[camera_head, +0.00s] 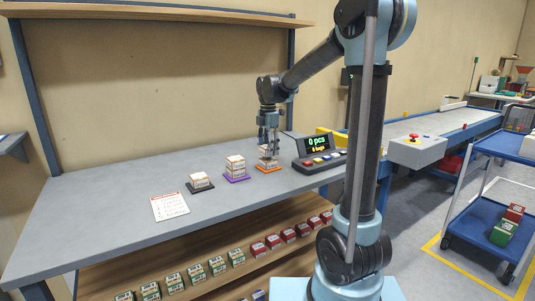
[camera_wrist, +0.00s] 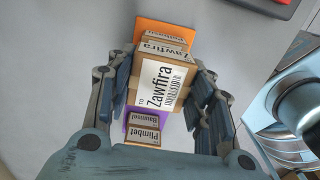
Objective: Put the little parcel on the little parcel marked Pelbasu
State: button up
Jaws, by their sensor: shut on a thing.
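My gripper (camera_wrist: 165,92) is shut on a little brown parcel (camera_wrist: 160,80) with white labels reading Zawfira. In the head view my gripper (camera_head: 268,138) is over the stack of little parcels (camera_head: 267,163) on the orange mat. In the wrist view the orange mat (camera_wrist: 165,29) shows beyond the held parcel, with a small, hard-to-read label on the stack there. I cannot tell whether the held parcel touches that stack. A stack on the purple mat (camera_head: 237,178) has labels Plimbet (camera_wrist: 144,138) and Baumsel. I cannot make out Pelbasu on any label.
Another stack (camera_head: 200,180) stands on a black mat (camera_head: 200,187) to the left. A printed sheet (camera_head: 170,206) lies on the grey table (camera_head: 110,205). A counter console (camera_head: 320,153) stands close right of the orange mat. A shelf below holds red and green boxes.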

jog(key=shift+f, duration=0.9)
jog(key=o, duration=1.1)
jog(key=shift+f, duration=0.1)
